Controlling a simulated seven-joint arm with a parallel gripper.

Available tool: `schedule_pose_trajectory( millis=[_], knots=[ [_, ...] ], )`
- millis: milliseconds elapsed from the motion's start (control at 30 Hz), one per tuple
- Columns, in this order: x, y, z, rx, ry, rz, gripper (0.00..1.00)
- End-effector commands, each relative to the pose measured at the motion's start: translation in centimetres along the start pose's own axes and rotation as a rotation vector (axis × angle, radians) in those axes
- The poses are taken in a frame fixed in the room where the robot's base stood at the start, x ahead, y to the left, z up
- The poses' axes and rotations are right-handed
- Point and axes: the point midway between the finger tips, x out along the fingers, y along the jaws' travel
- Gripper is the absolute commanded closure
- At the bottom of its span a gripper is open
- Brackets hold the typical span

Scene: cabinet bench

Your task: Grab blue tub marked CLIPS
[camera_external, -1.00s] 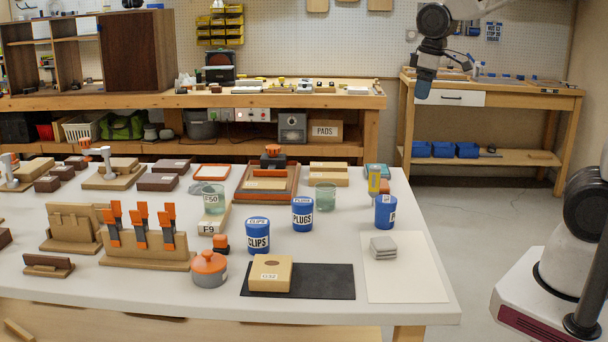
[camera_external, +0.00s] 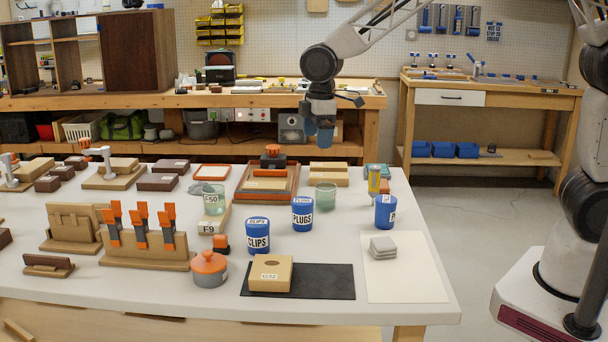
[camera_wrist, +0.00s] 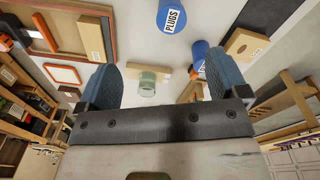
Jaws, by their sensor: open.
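The blue tub marked CLIPS (camera_external: 257,237) stands upright on the grey-white table in the external view, left of the blue tub marked PLUGS (camera_external: 302,215). My gripper (camera_external: 318,135) is open and empty, high above the back of the table, apart from both tubs. In the wrist view my gripper (camera_wrist: 165,85) shows its two blue fingers spread wide. The PLUGS tub (camera_wrist: 172,16) is at the top there. Another blue tub (camera_wrist: 199,50) is partly hidden by the right finger, and I cannot read its label.
A third blue tub (camera_external: 385,212) stands to the right. A green glass jar (camera_external: 325,197) is behind PLUGS. A wooden box (camera_external: 270,274) on a black mat (camera_external: 325,281) lies in front of CLIPS. An orange-lidded pot (camera_external: 209,270) and orange-handled tools (camera_external: 140,230) are to its left.

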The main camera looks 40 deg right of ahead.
Motion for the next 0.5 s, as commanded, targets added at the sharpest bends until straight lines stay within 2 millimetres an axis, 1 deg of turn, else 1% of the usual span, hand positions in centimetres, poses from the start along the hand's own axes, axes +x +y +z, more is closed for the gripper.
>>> schedule_pose_trajectory(
  millis=[33,200,400,500],
  knots=[
    [1.1,-0.6,-1.7,-0.035,-0.005,-0.005,0.08],
    [4.4,-2.3,-6.5,-0.146,-0.016,-0.017,0.08],
    [8.6,-5.0,-11.9,-0.276,-0.028,-0.031,0.08],
    [10.4,-6.3,-14.1,-0.331,-0.034,-0.037,0.08]
  ],
)
